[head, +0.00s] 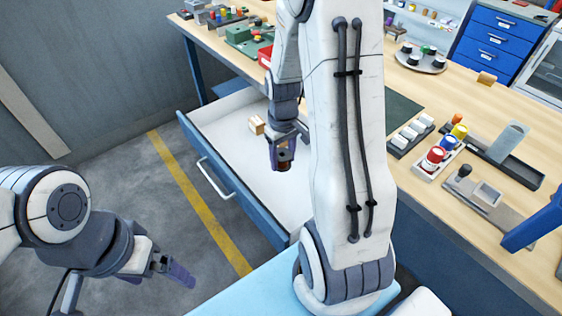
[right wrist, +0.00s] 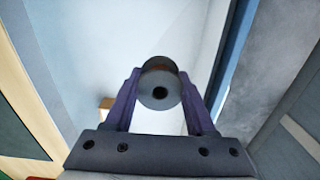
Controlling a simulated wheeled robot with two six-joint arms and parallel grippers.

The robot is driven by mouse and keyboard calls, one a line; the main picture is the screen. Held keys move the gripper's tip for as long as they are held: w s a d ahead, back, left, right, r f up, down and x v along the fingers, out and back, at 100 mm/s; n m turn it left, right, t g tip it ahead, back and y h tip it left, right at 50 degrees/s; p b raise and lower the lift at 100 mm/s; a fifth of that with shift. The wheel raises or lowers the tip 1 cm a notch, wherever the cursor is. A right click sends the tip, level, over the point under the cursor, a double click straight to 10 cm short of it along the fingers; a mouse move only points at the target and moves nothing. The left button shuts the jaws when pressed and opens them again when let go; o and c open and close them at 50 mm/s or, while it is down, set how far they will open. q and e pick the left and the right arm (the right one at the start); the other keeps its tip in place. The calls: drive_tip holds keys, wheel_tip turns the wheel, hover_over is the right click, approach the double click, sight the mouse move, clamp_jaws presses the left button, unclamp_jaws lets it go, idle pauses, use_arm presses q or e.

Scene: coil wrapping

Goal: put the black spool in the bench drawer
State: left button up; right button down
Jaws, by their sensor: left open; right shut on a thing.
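My right gripper (head: 282,158) is shut on the black spool (head: 285,162), which shows a dark end and a copper-brown band. In the right wrist view, the spool (right wrist: 160,97) sits between the purple fingers (right wrist: 160,78), its grey end with a dark hole facing the camera. The bench drawer (head: 236,198) is pulled open, with a blue front and white inside. The spool is over the drawer's inside; its height above the floor is hard to tell. My left gripper (head: 179,272) is open and empty at the lower left, outside the drawer.
A small wooden block (head: 257,124) lies in the drawer towards the back; most of the drawer floor is bare. The wooden bench top (head: 455,95) holds trays of parts, a round plate with spools (head: 421,60) and blue drawer units (head: 497,35). My right arm hides part of the drawer.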

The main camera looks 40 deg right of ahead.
drive_tip(key=s+d+f+b, duration=0.3)
drive_tip(key=s+d+b, duration=0.3)
drive_tip(key=s+d, duration=0.55)
hover_over(299, 188)
wheel_tip(299, 188, down, 7)
drive_tip(key=shift+s+a+r+b, duration=0.1)
drive_tip(key=shift+r+b, duration=0.05)
drive_tip(key=shift+b, duration=0.3)
use_arm(q)
wheel_tip(299, 188, down, 10)
drive_tip(key=shift+r, duration=0.25)
use_arm(e)
drive_tip(key=shift+f, duration=2)
use_arm(q)
drive_tip(key=shift+b, duration=0.3)
use_arm(e)
drive_tip(key=shift+f, duration=0.1)
drive_tip(key=shift+c, duration=1.1)
unclamp_jaws()
drive_tip(key=shift+f, duration=0.1)
use_arm(q)
drive_tip(key=shift+f, duration=0.1)
drive_tip(key=shift+r+p, duration=0.95)
use_arm(e)
wheel_tip(299, 188, up, 12)
drive_tip(key=shift+r, duration=0.2)
